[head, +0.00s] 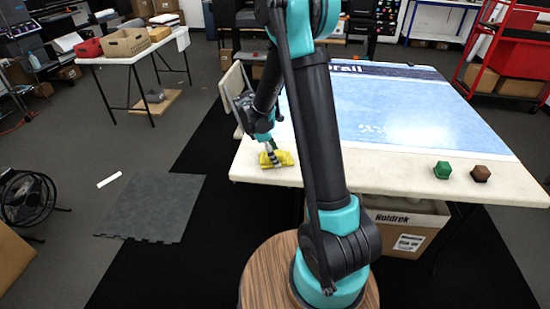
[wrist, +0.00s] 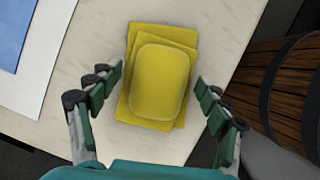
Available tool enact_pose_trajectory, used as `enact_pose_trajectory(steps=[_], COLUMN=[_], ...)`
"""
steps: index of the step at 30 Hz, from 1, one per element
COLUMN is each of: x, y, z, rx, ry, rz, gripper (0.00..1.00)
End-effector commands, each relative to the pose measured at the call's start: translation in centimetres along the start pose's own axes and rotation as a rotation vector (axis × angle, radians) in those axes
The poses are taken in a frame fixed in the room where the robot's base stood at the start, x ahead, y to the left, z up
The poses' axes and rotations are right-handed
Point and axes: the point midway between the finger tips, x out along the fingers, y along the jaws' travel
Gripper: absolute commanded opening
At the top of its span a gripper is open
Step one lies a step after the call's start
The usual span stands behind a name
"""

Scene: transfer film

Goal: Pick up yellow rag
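The yellow rag (head: 284,158) lies flat near the front left corner of the white table in the head view, partly hidden by my gripper. In the wrist view the yellow rag (wrist: 160,82) looks like stacked folded layers with a rounded pad on top. My gripper (head: 270,154) points down over it. In the wrist view my gripper (wrist: 158,84) is open, with one finger on each side of the rag and a gap visible at both sides. The exact height above the rag is hard to tell.
The white table (head: 390,172) carries a blue printed sheet (head: 400,105), and a green hexagonal block (head: 442,170) and a brown one (head: 481,173) at the right. A cardboard box (head: 405,228) stands under it. A wooden barrel-like thing (wrist: 290,85) is near the table edge.

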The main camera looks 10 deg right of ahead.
Motion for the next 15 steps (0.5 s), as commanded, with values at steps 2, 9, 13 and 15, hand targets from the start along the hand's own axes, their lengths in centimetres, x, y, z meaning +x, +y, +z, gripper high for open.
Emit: enact_pose_trajectory(steps=[2,9,13,15], x=[-0.01,-0.03,-0.03,-0.03], y=[0.00,0.00,0.00,0.00], z=[0.00,-0.01,0.00,0.00], rx=[0.000,0.000,0.000,0.000], ry=[0.000,0.000,0.000,0.000], rz=[0.000,0.000,0.000,0.000], gripper=[0.66,0.37,0.24,0.24])
